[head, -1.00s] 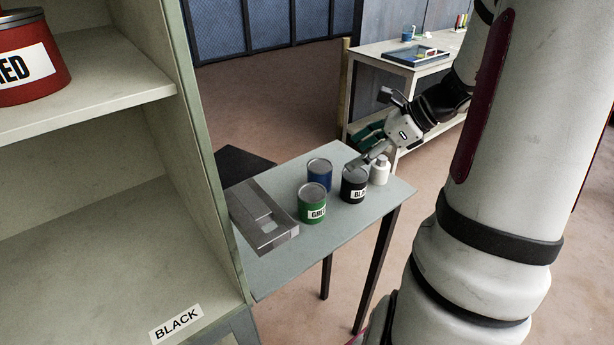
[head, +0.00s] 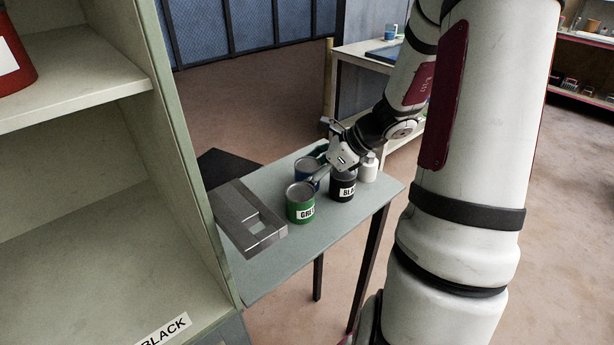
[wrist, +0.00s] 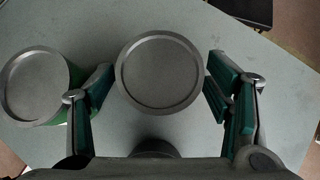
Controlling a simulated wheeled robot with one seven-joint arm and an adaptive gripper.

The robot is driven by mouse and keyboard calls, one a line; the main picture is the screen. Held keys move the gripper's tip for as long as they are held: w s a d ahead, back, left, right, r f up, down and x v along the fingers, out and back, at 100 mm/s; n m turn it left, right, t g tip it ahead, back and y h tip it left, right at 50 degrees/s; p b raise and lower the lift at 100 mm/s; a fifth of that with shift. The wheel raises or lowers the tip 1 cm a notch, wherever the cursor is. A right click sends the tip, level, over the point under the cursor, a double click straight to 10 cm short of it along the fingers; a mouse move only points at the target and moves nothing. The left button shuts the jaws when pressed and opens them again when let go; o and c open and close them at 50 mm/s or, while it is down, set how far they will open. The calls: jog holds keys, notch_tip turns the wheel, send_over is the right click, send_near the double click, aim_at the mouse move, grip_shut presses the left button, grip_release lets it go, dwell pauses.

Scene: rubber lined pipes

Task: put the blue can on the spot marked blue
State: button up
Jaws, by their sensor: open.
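The blue can (head: 304,166) stands on the grey-green table (head: 345,228), behind the green can (head: 300,205), partly hidden by my gripper (head: 319,168). In the wrist view, a round grey lid, which fits the blue can (wrist: 159,71), lies between the two open fingers of my gripper (wrist: 160,75). The left finger also sits between this can and the green can (wrist: 35,85). No spot marked blue is in view.
The black can (head: 342,187) and a white bottle (head: 369,167) stand right of the blue can. A shelf unit (head: 190,150) stands at left, with a red can (head: 14,70) above and a BLACK label (head: 163,331) below.

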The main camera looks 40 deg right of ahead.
jog(key=c, duration=1.6)
